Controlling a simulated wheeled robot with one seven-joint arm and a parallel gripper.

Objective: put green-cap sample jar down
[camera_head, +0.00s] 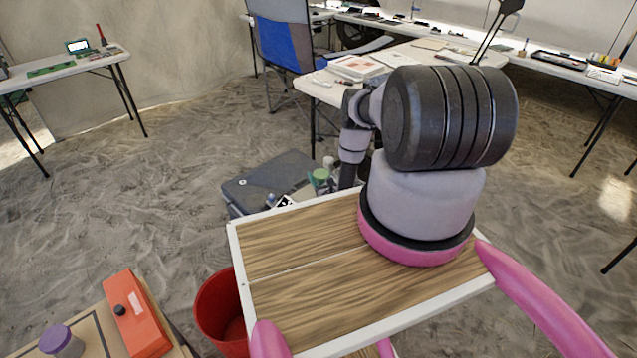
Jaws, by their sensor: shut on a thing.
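The green-cap sample jar (321,176) is small in the middle of the view, at the end of my arm, just beyond the far edge of the wooden deck. My gripper (329,172) is shut on the jar, near its cap. My arm's links and the deck edge hide part of the gripper and the lower jar. A dark grey case (240,190) lies on the floor below and left of the jar. I cannot tell whether the jar touches anything beneath it.
A red bin (219,312) stands left of my deck. Near it, a table (150,290) bears an orange-red box (137,316) and a purple-cap jar (60,341). A white table (325,93) and a blue chair (287,45) stand behind. Sandy floor (170,150) is open at left.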

